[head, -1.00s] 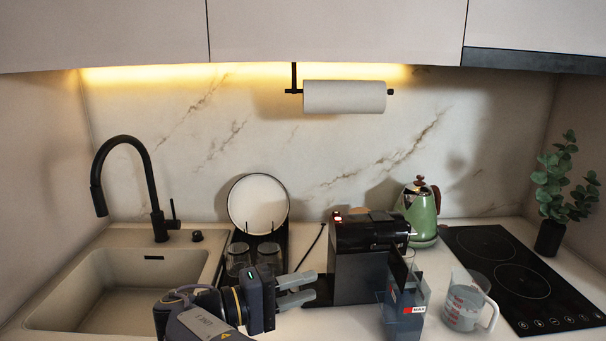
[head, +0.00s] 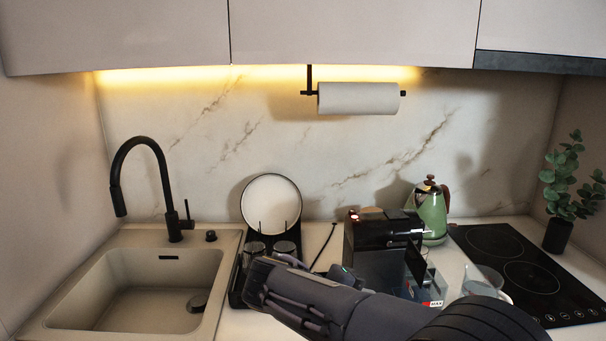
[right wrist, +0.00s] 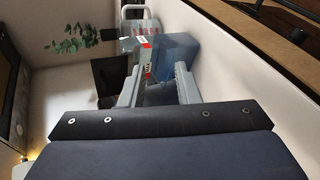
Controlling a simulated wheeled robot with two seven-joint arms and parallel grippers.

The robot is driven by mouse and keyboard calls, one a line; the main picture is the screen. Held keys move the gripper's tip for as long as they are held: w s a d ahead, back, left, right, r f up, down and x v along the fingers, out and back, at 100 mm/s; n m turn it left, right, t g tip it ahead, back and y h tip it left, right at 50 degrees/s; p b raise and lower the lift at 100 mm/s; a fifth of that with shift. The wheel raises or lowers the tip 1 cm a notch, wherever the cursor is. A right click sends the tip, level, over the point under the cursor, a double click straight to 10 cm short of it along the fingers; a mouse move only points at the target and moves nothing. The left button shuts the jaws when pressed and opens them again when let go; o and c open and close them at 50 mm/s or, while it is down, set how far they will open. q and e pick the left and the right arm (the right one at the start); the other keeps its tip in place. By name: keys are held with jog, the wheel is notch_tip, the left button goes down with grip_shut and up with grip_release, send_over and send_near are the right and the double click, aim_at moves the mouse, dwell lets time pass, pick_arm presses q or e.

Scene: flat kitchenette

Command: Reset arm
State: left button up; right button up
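My right arm (head: 345,308) enters the head view from the lower right and reaches left across the counter front. Its gripper is mostly hidden behind the arm there. In the right wrist view my right gripper (right wrist: 162,67) has its two grey fingers apart. A bluish see-through water tank (right wrist: 198,57) with a red and white label lies ahead of and partly between the fingers; contact cannot be told. The tank also shows in the head view (head: 434,287), beside the black coffee machine (head: 375,260). My left gripper is not in view.
A measuring cup (head: 483,281) stands right of the tank, near the black hob (head: 520,262). A green kettle (head: 433,212) is behind. The dish rack with a plate (head: 271,203) and glasses stands left of the machine. The sink (head: 140,285) is at left.

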jog(key=s+d+f+m+g+y, duration=0.25)
jog(key=s+d+f+y, duration=0.35)
jog(key=s+d+y, duration=0.5)
jog(key=s+a+f+m+t+y, duration=0.2)
jog(key=s+m+t+y, duration=0.2)
jog(key=s, duration=0.9)
jog(key=shift+a+t+y, duration=0.25)
jog(key=shift+t+y, duration=0.05)
jog(key=shift+t, duration=0.15)
